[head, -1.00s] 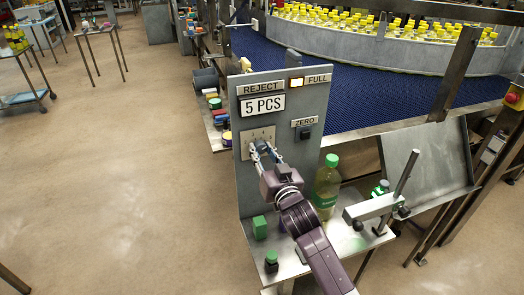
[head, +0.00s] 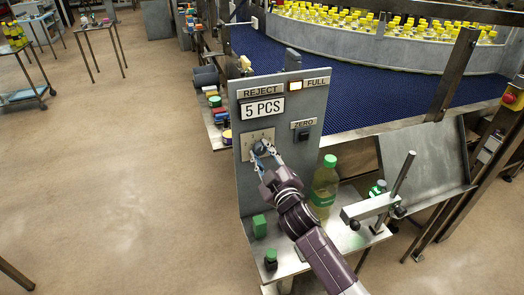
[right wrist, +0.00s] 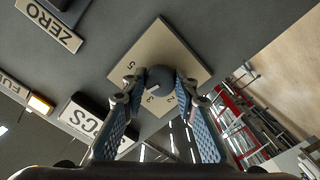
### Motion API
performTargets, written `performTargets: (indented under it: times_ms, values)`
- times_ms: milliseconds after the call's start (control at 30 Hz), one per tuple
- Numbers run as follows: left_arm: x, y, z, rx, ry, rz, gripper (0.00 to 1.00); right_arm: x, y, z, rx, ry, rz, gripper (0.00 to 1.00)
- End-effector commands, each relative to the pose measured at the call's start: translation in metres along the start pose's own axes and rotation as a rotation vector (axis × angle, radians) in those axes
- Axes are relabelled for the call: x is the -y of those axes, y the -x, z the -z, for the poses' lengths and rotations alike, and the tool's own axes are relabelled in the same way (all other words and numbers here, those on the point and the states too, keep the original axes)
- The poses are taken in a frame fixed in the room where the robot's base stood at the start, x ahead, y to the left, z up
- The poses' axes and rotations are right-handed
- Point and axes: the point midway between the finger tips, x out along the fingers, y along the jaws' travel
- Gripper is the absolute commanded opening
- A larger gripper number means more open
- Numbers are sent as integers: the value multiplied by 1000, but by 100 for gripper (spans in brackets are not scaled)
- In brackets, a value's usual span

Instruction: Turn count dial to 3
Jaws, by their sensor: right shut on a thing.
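The count dial is a dark round knob (head: 259,147) on a light square plate (head: 246,137) with small numerals, on the upright grey panel (head: 292,170). My right gripper (head: 264,152) is shut on the dial. In the right wrist view, the two fingers (right wrist: 158,86) flank the dial (right wrist: 160,76) in front of its plate (right wrist: 160,42). A 5 and a 3 are readable on the plate there; the fingers cover part of it. I cannot tell which number the dial points to. My left gripper is not in view.
Above the dial are a "5 PCS" sign (head: 263,108) and a lit FULL lamp (head: 295,86). The ZERO switch (head: 303,134) is to the right.

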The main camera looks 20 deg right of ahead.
Motion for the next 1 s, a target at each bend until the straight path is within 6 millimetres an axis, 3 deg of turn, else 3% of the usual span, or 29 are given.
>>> performTargets:
  times_ms: [500,1000]
  values:
    - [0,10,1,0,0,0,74,-1,0,1,-1,451,0,2]
    - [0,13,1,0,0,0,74,0,0,0,0,641,1,2]
